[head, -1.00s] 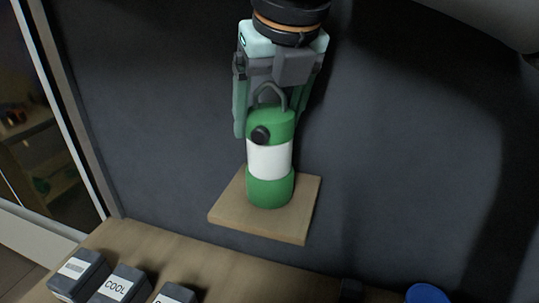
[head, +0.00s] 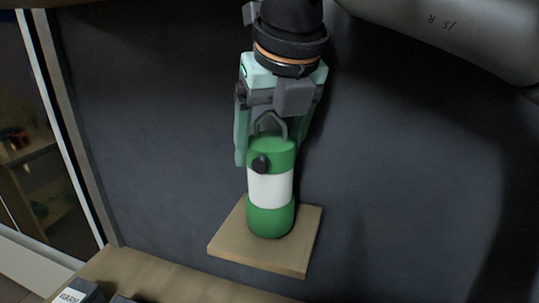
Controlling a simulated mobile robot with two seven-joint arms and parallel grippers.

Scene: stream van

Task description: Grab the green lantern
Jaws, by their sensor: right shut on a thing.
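The green lantern (head: 271,188) has a white middle band, a dark knob and a grey handle on top. It stands upright on a small wooden shelf (head: 230,244) fixed to the dark wall, or just above it; I cannot tell which. My right gripper (head: 272,148) comes down from above with its fingers on both sides of the lantern's top and handle. It is shut on the lantern. The exact contact of the far finger is partly hidden behind the lantern. My left gripper is not in view.
A wooden counter (head: 165,278) runs below the shelf, with dark labelled boxes (head: 78,292) at its left front. A framed opening (head: 30,150) is at the left. The dark wall (head: 420,190) to the right of the shelf is bare.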

